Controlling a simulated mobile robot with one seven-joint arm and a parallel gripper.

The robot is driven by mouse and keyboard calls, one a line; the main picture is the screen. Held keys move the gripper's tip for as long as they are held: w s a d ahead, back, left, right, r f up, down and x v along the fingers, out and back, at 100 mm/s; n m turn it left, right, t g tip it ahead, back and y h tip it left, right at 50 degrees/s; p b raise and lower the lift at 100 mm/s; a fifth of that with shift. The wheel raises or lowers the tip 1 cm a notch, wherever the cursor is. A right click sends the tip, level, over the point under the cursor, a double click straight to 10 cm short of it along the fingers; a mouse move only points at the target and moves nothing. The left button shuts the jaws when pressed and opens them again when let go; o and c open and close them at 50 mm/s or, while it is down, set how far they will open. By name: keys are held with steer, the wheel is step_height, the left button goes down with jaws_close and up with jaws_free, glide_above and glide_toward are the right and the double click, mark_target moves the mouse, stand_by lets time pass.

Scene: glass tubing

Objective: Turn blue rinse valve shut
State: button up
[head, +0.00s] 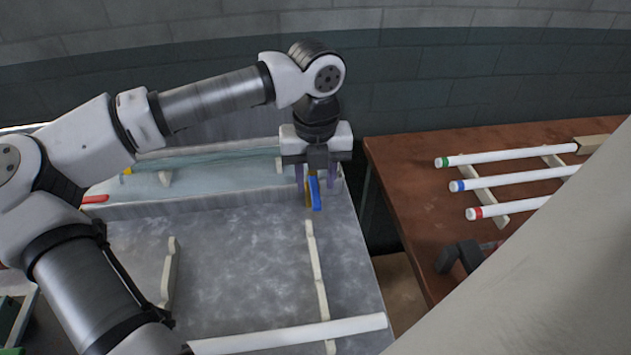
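The blue rinse valve (316,194) is a blue lever with a yellow part beside it, at the right end of the trough along the back of the grey bench. My gripper (315,184) points down over it. Its two purple fingers are apart, one on each side of the lever, with a gap seeming to show on both sides. The top of the valve is partly hidden by my gripper. I cannot tell the lever's exact turn.
A pale trough (225,198) runs along the bench's back, with a red lever (95,199) at its left. A white tube (290,335) lies across notched supports in front. A brown table (420,200) at right holds tubes with green, blue and red ends.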

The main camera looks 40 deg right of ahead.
mark_target(314, 193)
steer(key=shift+f, duration=1.45)
steer(key=shift+c, duration=0.2)
jaws_close()
